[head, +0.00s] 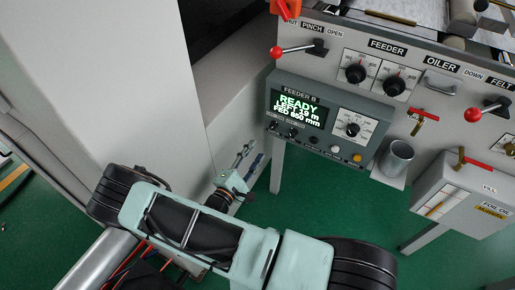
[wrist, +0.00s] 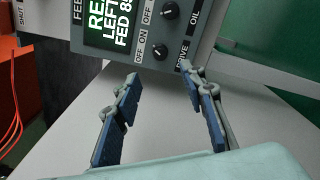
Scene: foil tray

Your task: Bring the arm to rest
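My gripper (head: 245,158) shows in the head view at the end of my pale green arm, to the left of and below the feeder panel. In the wrist view my gripper (wrist: 160,82) has its two blue-padded fingers spread apart, with nothing between them. My arm is bent across the lower part of the head view, over the green floor. The grey FEEDER B box (head: 322,122) with its lit READY screen is beyond the fingertips, and its lower edge also shows in the wrist view (wrist: 150,50). The fingers appear clear of it.
The machine front carries a red-knobbed PINCH lever (head: 275,52), a red-handled valve (head: 424,116) and another red-knobbed lever (head: 473,115). A metal cup (head: 397,158) sits beside the box. A large grey housing (head: 140,90) stands at left. Green floor (head: 300,205) is open below the box.

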